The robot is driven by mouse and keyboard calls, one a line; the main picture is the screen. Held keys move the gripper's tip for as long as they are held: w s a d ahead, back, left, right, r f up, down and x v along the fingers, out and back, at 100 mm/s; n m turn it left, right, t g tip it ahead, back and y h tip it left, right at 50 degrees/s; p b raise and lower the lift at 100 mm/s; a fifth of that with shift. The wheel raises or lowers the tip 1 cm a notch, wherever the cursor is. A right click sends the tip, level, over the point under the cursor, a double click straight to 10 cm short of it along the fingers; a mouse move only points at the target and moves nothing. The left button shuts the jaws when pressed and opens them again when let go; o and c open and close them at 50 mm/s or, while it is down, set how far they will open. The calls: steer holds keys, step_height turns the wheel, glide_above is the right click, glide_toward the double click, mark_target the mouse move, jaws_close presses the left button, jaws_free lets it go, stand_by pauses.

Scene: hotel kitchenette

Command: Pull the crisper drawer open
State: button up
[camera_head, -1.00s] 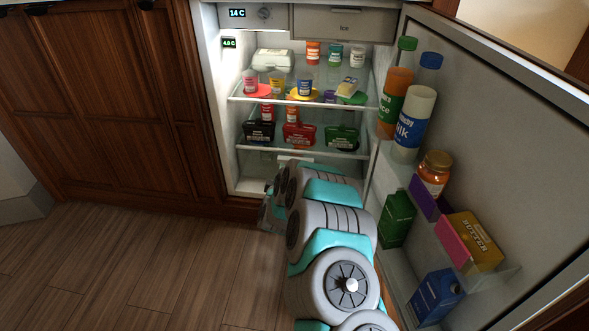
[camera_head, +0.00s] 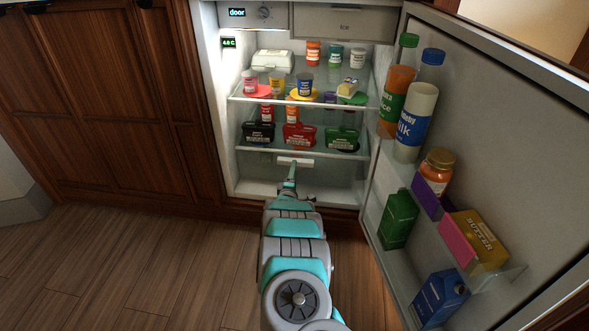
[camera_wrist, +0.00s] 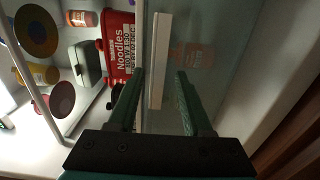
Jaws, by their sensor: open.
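The crisper drawer is a clear, glassy front at the bottom of the fridge, and it shows as a pale translucent panel in the wrist view (camera_wrist: 215,60). It looks closed. Its white bar handle (camera_head: 295,161) is at the upper middle of the front; in the wrist view the handle (camera_wrist: 160,45) runs up the picture. My gripper (camera_wrist: 160,74) is open and empty, with one finger on each side of the handle's line, the left finger closer to it. In the head view my gripper (camera_head: 292,172) is just below the handle. I cannot tell whether the fingertips reach past the bar.
The fridge door (camera_head: 490,140) stands open at the right, its shelves holding bottles, a jar and cartons. Above the drawer, a glass shelf holds black, red (camera_head: 299,135) and green containers. Wooden cabinets (camera_head: 100,100) are at the left. The floor (camera_head: 130,260) at left is clear.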

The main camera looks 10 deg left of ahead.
steer(key=shift+w, duration=1.15)
steer(key=c, duration=0.8)
steer(key=shift+s+d+f, duration=0.1)
steer(key=shift+f, duration=0.1)
